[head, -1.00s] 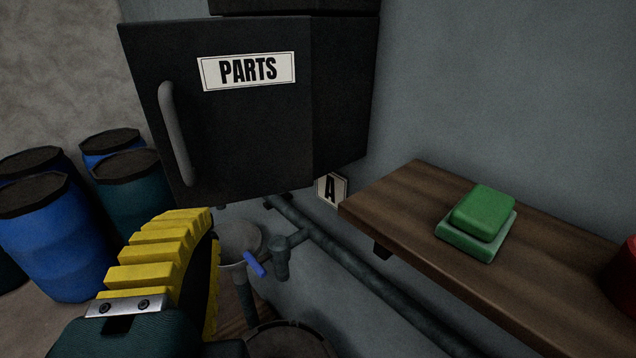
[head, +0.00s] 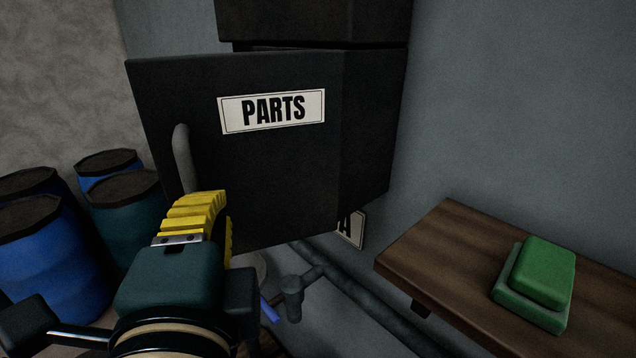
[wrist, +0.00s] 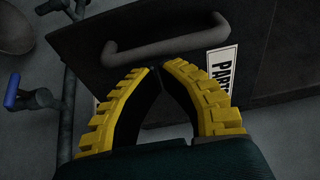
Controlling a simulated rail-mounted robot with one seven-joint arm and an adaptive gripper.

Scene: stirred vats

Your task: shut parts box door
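The black parts box door (head: 270,175) carries a white "PARTS" label (head: 272,110) and a grey bar handle (head: 183,155) near its left edge. The door appears swung out, reaching left past the dark box (head: 375,120) behind it; the box's inside is hidden. My gripper (head: 212,197) has yellow ribbed fingers and is in front of the door's lower left, by the handle's lower end. In the wrist view my gripper's fingertips (wrist: 157,68) meet with nothing between them. The handle (wrist: 165,42) lies just beyond the tips; contact is unclear.
Several blue and green barrels (head: 45,250) stand at left. A wooden shelf (head: 450,245) with a green block-shaped object (head: 540,280) juts from the wall at right. Pipes with a blue-handled valve (head: 270,311) run below the box.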

